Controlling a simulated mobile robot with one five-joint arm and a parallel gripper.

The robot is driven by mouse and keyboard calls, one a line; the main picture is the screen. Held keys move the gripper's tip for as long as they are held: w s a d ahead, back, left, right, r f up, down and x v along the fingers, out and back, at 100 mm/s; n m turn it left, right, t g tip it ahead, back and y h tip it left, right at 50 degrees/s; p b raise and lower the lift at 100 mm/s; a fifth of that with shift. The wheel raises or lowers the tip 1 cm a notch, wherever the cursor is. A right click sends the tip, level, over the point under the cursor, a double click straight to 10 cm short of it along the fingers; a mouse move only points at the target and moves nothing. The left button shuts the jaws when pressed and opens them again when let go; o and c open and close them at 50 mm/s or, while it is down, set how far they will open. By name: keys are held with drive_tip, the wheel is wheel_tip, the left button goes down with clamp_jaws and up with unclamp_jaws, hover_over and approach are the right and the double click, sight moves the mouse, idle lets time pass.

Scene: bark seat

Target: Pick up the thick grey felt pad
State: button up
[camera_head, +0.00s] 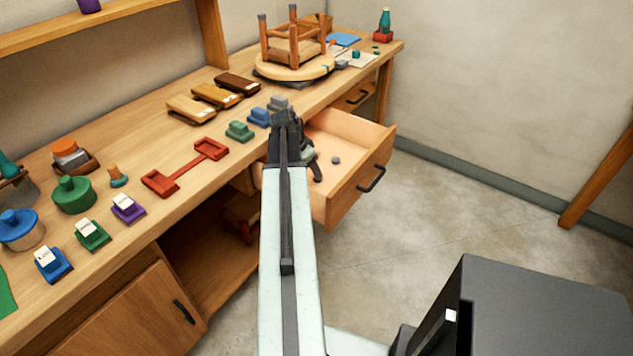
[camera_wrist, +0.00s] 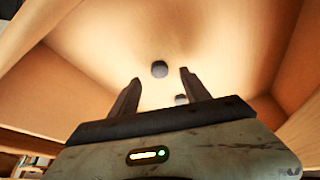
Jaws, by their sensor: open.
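A small round grey pad (camera_head: 336,160) lies on the floor of the open drawer (camera_head: 370,146). In the wrist view one dark grey round pad (camera_wrist: 160,69) lies a little beyond my fingertips, roughly midway between them. A second grey piece (camera_wrist: 181,99) shows between the fingers, partly hidden by my gripper body. I cannot tell from these views which is the thick felt one. My gripper (camera_head: 315,170) hangs over the drawer, left of the pad seen in the head view. In the wrist view my gripper (camera_wrist: 158,80) is open, with nothing held.
The drawer's walls enclose the space around my gripper. Green (camera_head: 239,131), blue (camera_head: 259,117) and grey (camera_head: 278,103) blocks stand on the bench beside my arm. An upturned stool (camera_head: 293,50) rests on a round board farther back.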

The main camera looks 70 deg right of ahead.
drive_tip(key=b+x, duration=0.4)
drive_tip(key=x, duration=0.1)
drive_tip(key=shift+r, duration=0.15)
clamp_jaws()
drive_tip(key=shift+r, duration=0.1)
